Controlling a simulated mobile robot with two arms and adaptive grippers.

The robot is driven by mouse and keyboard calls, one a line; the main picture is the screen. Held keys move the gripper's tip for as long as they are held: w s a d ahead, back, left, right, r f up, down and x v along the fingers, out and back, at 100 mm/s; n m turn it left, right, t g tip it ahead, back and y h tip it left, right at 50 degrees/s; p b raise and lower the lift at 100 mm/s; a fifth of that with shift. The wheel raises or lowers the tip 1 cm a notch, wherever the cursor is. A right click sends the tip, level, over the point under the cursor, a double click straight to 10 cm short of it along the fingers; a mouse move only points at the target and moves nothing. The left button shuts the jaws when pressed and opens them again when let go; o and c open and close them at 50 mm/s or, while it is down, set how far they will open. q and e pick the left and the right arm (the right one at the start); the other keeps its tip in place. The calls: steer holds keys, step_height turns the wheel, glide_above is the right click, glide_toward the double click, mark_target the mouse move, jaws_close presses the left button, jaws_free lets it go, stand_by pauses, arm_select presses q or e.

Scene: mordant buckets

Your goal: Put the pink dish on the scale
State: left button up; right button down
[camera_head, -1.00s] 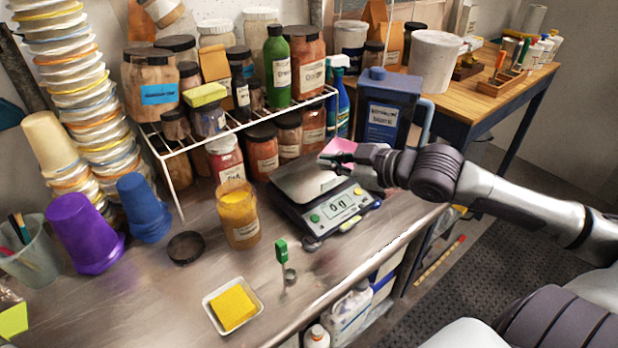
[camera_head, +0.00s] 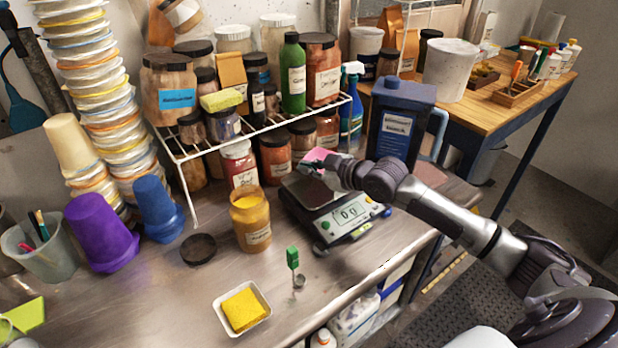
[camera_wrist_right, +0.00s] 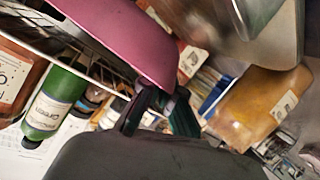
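The pink dish (camera_head: 317,154) is at the back of the scale in the head view, partly hidden by my right gripper (camera_head: 322,167). In the right wrist view the dish (camera_wrist_right: 125,38) is large and tilted, its rim between the fingertips of my right gripper (camera_wrist_right: 158,100), which is shut on it. The scale (camera_head: 345,213) stands on the metal bench with a bare metal pan and a display that seems to read zero. The dish appears above the pan's rear part; I cannot tell if they touch. My left gripper is not in view.
A wire rack with jars and a green bottle (camera_head: 293,75) stands behind the scale. A blue jug (camera_head: 398,120) is at its right rear. An open yellow jar (camera_head: 250,220) stands to its left. A white dish with a yellow sponge (camera_head: 242,308) lies at the front.

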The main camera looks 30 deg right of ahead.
mark_target(309, 189)
step_height(309, 189, down, 3)
steer(key=shift+s+r+p, duration=0.1)
steer(key=shift+r+p, duration=0.05)
steer(key=shift+p, duration=0.15)
steer(key=shift+f, duration=0.5)
steer(key=c, duration=1.3)
jaws_free()
steer(key=shift+r, duration=0.1)
